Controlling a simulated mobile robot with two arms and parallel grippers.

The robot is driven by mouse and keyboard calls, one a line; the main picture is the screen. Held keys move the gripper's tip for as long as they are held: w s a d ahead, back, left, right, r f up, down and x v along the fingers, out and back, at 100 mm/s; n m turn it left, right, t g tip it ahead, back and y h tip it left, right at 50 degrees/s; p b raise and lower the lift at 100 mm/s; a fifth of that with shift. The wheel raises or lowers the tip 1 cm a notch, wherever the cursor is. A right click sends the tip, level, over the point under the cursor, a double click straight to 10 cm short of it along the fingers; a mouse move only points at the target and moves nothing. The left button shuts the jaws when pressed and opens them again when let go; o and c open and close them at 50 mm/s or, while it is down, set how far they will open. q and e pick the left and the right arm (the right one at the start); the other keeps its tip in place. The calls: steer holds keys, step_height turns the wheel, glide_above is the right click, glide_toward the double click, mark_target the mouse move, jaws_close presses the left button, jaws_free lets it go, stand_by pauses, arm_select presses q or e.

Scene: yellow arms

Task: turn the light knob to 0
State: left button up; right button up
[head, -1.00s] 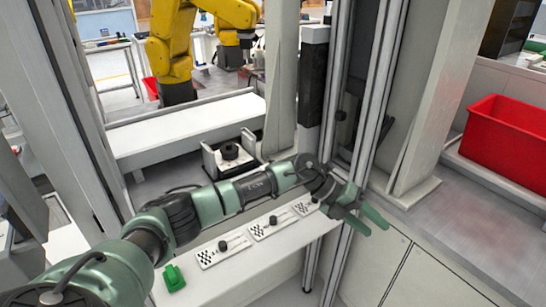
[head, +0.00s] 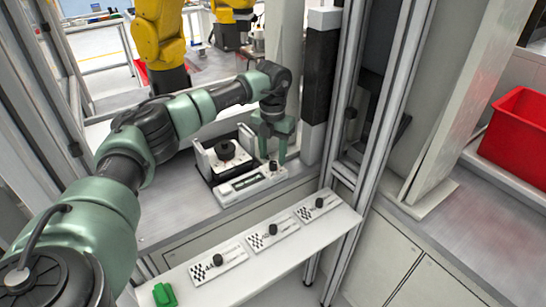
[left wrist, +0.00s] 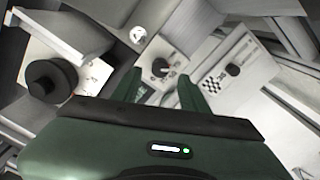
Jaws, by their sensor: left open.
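My left gripper (head: 276,157) is open, with its fingers pointing down over a white panel (head: 246,184) at the back of the bench. A small black knob (head: 272,165) on that panel is at the fingertips. In the left wrist view the small knob (left wrist: 160,67) shows just beyond and between the two open fingertips; I cannot tell whether they touch it. A larger black knob (head: 226,149) sits on a white box to the left, and it also shows in the left wrist view (left wrist: 50,80). Which knob is the light one, and its setting, are too small to read.
Three checkered panels with small black knobs (head: 218,260) lie on the front shelf (head: 252,287). A green block (head: 164,294) is at its left end. A metal post (head: 368,100) stands to the right, and a red bin (head: 520,135) is farther right.

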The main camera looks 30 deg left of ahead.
mark_target(273, 166)
arm_select(q)
steer(key=shift+w+a+f, duration=0.1)
steer(key=shift+w+f, duration=0.05)
steer(key=shift+f, duration=0.5)
steer(key=shift+w+f, duration=0.1)
steer(key=shift+f, duration=0.7)
steer(key=c, duration=0.9)
jaws_close()
steer(key=shift+m, duration=0.5)
steer(key=m, duration=0.4)
steer(key=shift+m, duration=0.4)
steer(key=m+b, duration=0.1)
steer(key=m, duration=1.1)
steer(key=shift+w+r+b, duration=0.1)
steer(key=shift+b, duration=0.25)
steer(key=m, duration=0.5)
steer(key=shift+m, duration=0.4)
arm_select(e)
steer(key=shift+w+a+f, duration=0.2)
steer(key=shift+w+f, duration=0.3)
steer(key=shift+w+a+f, duration=0.15)
steer(key=shift+w+f, duration=0.35)
arm_select(q)
steer(key=shift+m, duration=0.3)
arm_select(e)
steer(key=shift+d, duration=0.1)
